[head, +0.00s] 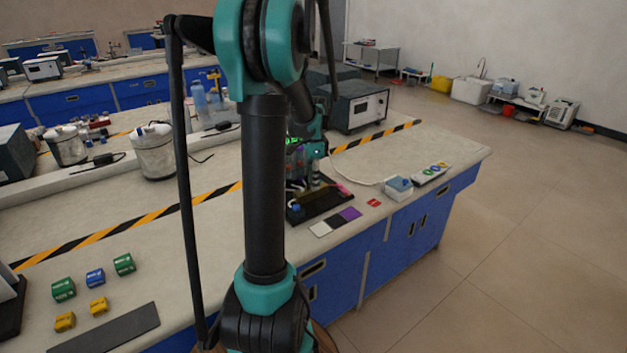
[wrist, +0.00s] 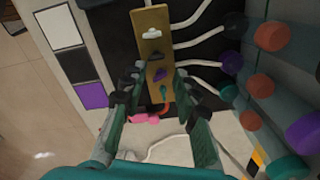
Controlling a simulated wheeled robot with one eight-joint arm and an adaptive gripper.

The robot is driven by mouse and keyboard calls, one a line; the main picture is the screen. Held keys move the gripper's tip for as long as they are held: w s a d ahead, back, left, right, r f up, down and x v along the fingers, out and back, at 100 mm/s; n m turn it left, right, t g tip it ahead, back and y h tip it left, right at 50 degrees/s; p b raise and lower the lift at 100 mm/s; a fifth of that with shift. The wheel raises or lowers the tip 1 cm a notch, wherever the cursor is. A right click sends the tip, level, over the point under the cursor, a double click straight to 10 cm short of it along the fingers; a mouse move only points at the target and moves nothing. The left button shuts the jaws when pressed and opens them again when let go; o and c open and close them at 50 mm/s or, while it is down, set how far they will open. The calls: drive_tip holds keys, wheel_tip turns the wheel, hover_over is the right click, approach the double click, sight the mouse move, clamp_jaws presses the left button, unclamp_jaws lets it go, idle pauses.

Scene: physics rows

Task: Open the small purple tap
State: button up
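The small purple tap (wrist: 159,75) sits on a narrow tan panel (wrist: 151,20) in the wrist view, in a row with a white tap (wrist: 151,33), a black tap (wrist: 155,57) and a green tap (wrist: 164,92). My gripper (wrist: 156,80) is open, its dark fingertips apart on either side of the panel near the purple tap. I cannot tell whether either finger touches it.
White tubes run from the panel to coloured round parts, including a purple one (wrist: 231,62), close on the right. A pink piece (wrist: 143,118) lies between the fingers. White, black and purple squares (head: 350,213) lie by the bench's front edge. A grey instrument box (head: 358,106) stands behind.

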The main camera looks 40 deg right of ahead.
drive_tip(key=shift+c, duration=0.4)
clamp_jaws()
drive_tip(key=shift+n, duration=0.4)
drive_tip(key=n, duration=0.3)
drive_tip(key=shift+n, duration=1.7)
drive_tip(key=shift+o, duration=0.4)
unclamp_jaws()
